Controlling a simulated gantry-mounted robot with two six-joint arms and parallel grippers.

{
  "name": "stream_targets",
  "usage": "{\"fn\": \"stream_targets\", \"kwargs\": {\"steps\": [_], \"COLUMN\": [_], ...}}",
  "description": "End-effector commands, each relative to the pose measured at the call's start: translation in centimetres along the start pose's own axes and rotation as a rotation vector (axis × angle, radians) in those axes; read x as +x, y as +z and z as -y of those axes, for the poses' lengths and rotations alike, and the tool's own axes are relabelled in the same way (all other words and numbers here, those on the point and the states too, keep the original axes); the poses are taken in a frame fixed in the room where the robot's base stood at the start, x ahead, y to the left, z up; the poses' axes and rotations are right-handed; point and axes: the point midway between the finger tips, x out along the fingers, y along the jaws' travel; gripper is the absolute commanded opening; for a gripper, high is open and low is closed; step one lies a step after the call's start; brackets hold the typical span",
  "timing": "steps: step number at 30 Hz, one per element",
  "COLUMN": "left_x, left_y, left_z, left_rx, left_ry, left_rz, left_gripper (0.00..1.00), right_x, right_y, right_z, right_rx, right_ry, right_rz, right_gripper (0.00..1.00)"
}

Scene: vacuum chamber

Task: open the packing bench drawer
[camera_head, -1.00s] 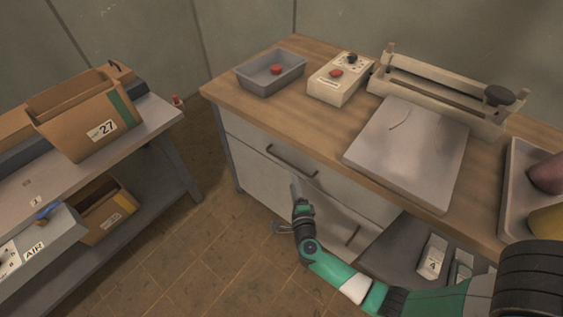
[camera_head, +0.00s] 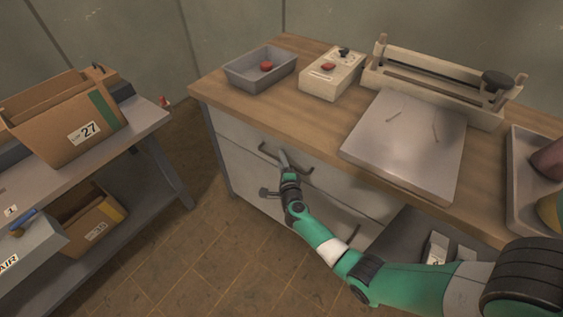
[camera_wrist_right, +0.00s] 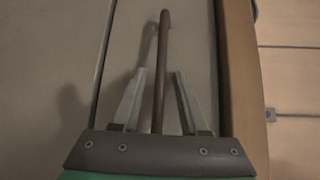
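The packing bench drawer (camera_head: 349,186) is the upper light-grey front under the wooden top, and it looks shut. Its dark bar handle (camera_head: 268,152) runs along the front and also shows in the right wrist view (camera_wrist_right: 162,60). My right gripper (camera_head: 284,160) is at the handle. In the right wrist view the gripper's two fingers (camera_wrist_right: 159,88) are apart, with the bar between them and a gap on each side. Part of the handle is hidden behind the gripper in the head view. My left gripper is not in view.
On the wooden bench top (camera_head: 220,92) stand a grey tray (camera_head: 246,80), a control box (camera_head: 320,85), a metal plate (camera_head: 390,150) and a sealer-like device (camera_head: 430,95). A shelf table (camera_head: 150,118) with boxes stands at left. Floor between is clear.

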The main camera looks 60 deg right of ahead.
Motion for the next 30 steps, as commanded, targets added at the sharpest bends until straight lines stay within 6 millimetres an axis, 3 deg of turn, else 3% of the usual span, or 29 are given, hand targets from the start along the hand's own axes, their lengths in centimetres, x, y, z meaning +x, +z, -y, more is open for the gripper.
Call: {"fn": "stream_targets", "kwargs": {"steps": [1,7,30], "left_x": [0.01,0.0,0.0], "left_y": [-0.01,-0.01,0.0], "left_z": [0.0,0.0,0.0], "left_rx": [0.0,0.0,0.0], "left_ry": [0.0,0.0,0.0], "left_rz": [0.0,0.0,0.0], "left_gripper": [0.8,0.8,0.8], "right_x": [-0.02,-0.03,-0.04], "right_y": [0.01,0.01,0.02], "right_z": [0.0,-0.01,0.0], "right_rx": [0.0,0.0,0.0], "right_ry": [0.0,0.0,0.0], "right_rz": [0.0,0.0,0.0], "right_gripper": [0.34,0.0,0.0]}}
